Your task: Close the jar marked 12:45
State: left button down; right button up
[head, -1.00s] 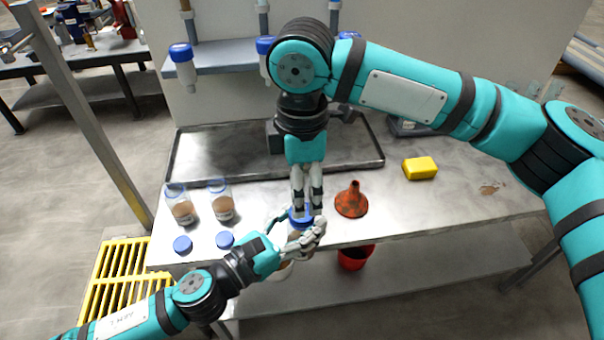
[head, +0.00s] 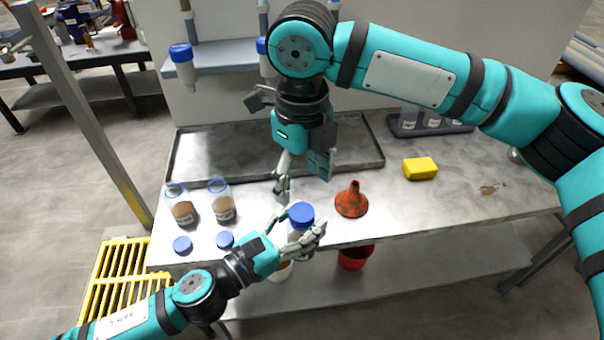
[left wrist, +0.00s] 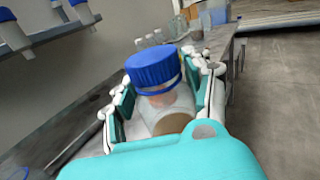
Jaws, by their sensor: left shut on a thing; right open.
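A clear jar with brown contents (left wrist: 170,108) is held in my left gripper (head: 303,236), near the table's front edge. A blue lid (head: 301,214) sits on top of this jar; it also shows in the left wrist view (left wrist: 153,68). The lid looks slightly tilted there, and I cannot tell how tight it is. The jar's label is hidden, so I cannot read its mark. My right gripper (head: 300,185) is open and empty, behind and above the lid, apart from it.
Two open jars (head: 182,207) (head: 222,202) stand at the left of the table, with two blue lids (head: 182,245) (head: 225,240) in front. An orange funnel (head: 352,201) and a yellow block (head: 420,168) are to the right. A metal tray (head: 215,150) lies behind.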

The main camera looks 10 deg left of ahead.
aim_at(302, 211)
jog(key=shift+n, duration=0.8)
jog(key=shift+f, duration=3.95)
jog(key=shift+c, duration=0.5)
jog(key=c, duration=1.1)
jog(key=shift+m, duration=1.6)
jog(key=shift+c, duration=0.2)
jog(key=o, duration=1.3)
